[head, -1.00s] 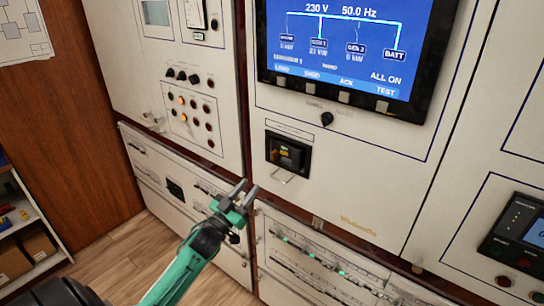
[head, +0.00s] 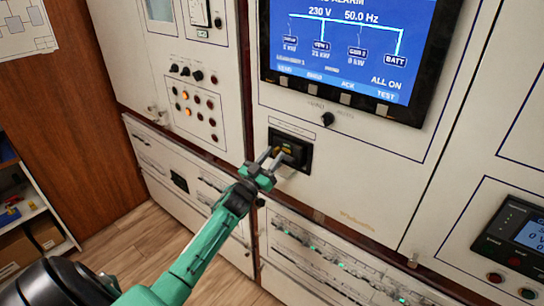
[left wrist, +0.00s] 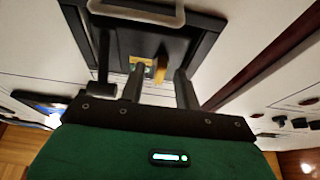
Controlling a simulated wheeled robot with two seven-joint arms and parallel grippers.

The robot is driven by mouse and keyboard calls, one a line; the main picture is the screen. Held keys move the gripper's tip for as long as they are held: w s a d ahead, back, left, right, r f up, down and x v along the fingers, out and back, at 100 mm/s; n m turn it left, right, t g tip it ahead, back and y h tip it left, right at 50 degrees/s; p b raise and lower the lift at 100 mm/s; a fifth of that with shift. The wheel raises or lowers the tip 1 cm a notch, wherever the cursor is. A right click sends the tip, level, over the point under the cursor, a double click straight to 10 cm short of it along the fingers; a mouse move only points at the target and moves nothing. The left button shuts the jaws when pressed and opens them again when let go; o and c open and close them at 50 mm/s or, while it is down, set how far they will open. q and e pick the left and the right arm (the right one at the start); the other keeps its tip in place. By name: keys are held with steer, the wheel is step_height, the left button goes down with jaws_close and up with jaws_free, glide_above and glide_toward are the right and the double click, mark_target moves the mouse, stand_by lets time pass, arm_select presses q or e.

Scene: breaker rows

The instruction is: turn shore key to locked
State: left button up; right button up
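A black recessed housing (head: 305,143) is set in the white cabinet below the big screen. A small yellow piece (head: 287,149) inside it looks like the key; its turn position cannot be made out. In the left wrist view the yellow-orange piece (left wrist: 160,69) stands between and beyond the fingertips, near a yellow label (left wrist: 139,64). My left gripper (head: 272,157) is open in front of the housing, its fingers pointing in. In the left wrist view the gripper (left wrist: 160,80) shows a gap between its fingers and holds nothing. My right gripper is not in view.
A pale wire loop (left wrist: 140,12) sticks out at the housing's edge in the left wrist view. A black selector knob (head: 327,119) sits above the housing, under the screen (head: 350,50). Rows of breakers (head: 320,255) lie below. The wooden floor (head: 135,240) is clear at left.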

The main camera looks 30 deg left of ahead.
arm_select(q)
steer(key=shift+c, duration=0.4)
jaws_close()
